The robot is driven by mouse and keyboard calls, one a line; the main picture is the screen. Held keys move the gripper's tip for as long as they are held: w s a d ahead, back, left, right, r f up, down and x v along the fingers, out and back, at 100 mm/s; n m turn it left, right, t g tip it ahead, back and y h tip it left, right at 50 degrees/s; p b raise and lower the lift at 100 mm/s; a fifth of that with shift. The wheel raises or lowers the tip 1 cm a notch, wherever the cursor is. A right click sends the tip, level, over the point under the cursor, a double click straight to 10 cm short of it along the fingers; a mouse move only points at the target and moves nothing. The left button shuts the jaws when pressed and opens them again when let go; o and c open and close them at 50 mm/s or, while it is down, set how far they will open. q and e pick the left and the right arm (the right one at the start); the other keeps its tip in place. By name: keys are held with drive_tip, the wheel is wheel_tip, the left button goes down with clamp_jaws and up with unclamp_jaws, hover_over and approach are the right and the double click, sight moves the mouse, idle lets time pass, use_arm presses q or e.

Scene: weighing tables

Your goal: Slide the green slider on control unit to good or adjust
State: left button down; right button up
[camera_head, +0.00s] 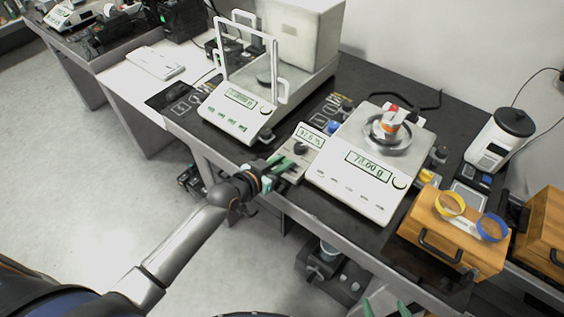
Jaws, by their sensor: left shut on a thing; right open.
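The control unit (312,137) is a small light box between the two balances, with a display that appears to read 37.5 % and a dark knob. My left gripper (281,166) reaches in from the left and is shut at the unit's front left part, where the green slider sits. The slider is mostly hidden between the green fingers, so its exact position and the good or adjust marks cannot be read. My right gripper (384,308) is open and empty at the bottom edge, away from the unit; only its green fingertips show.
A glass-framed balance (232,113) stands left. A wooden box (450,240) bears yellow and blue rings. The dark table's front edge runs below.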

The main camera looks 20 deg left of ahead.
sight(271, 157)
idle(0.4)
use_arm(q)
drive_tip(key=shift+w+a+b, duration=0.2)
drive_tip(key=shift+w+a, duration=0.1)
drive_tip(key=shift+a, duration=0.5)
drive_tip(key=shift+w+a+b, duration=0.15)
drive_tip(key=shift+w+a, duration=0.1)
drive_tip(key=shift+a, duration=0.55)
drive_tip(key=c, duration=0.8)
unclamp_jaws()
drive_tip(key=shift+a, duration=0.1)
drive_tip(key=shift+o, duration=0.2)
drive_tip(key=v, duration=1.2)
drive_tip(key=shift+s+r+p, duration=0.15)
drive_tip(key=shift+p, duration=0.25)
